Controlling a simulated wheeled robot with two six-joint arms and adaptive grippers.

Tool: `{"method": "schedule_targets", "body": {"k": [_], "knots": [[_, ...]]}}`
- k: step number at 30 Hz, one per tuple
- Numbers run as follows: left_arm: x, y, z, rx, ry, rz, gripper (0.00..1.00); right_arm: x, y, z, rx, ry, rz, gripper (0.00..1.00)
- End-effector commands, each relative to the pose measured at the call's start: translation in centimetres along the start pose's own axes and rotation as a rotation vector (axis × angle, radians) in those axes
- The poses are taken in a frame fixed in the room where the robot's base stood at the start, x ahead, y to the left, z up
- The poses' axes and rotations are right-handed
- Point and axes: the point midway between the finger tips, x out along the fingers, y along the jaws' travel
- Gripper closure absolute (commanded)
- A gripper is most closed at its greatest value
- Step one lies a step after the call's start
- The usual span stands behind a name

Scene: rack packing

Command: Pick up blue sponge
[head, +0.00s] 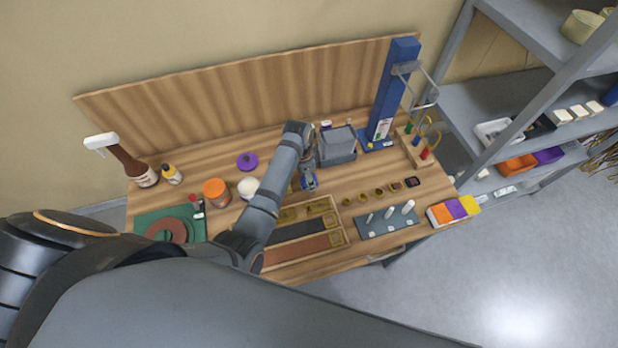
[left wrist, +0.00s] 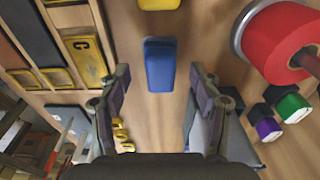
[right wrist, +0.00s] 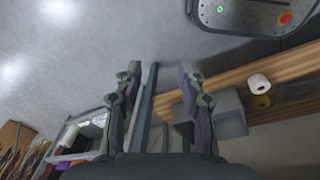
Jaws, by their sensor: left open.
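The blue sponge (left wrist: 160,64) lies on the wooden bench, a small rectangular block seen from above in the left wrist view. In the head view a bit of blue (head: 309,184) shows just by my left gripper (head: 308,172), which largely covers that spot. My left gripper (left wrist: 158,82) is open and empty, pointing down, with one finger to each side of the sponge in the picture; I cannot tell the height gap. My right gripper (right wrist: 158,72) is open and empty, away from the bench, over the grey floor.
A yellow block (left wrist: 158,4) lies beyond the sponge. A red roll (left wrist: 285,40) is to the right in the left wrist view. Compartment trays (head: 335,238) lie in front, a grey bin (head: 336,158) behind. A blue press (head: 390,90) stands at the right.

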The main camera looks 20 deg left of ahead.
Motion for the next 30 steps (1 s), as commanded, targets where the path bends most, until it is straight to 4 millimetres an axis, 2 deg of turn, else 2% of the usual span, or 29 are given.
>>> {"method": "schedule_targets", "body": {"k": [3, 7, 11, 18, 23, 30], "knots": [[1.3, -0.1, -0.1, 0.0, 0.001, 0.0, 0.36, -0.5, 0.0, 1.1, -0.001, -0.019, 0.0, 0.6], [1.8, -0.1, -0.1, 0.0, 0.003, -0.002, 0.36, -0.6, -0.1, 3.2, -0.002, -0.05, -0.001, 0.6], [1.8, -0.1, -0.1, 0.0, 0.003, -0.002, 0.36, -0.6, -0.1, 3.6, -0.002, -0.057, -0.002, 0.6], [1.8, -0.1, -0.1, 0.0, 0.002, -0.002, 0.68, -0.5, -0.2, 2.3, -0.001, -0.036, -0.003, 0.6], [1.8, -0.1, -0.1, 0.0, 0.002, -0.002, 0.89, -0.5, -0.3, 2.2, 0.0, -0.034, -0.004, 0.6], [1.7, -0.1, -0.2, 0.0, 0.003, -0.002, 0.9, -0.5, -0.3, 2.2, 0.0, -0.034, -0.004, 0.6]]}}
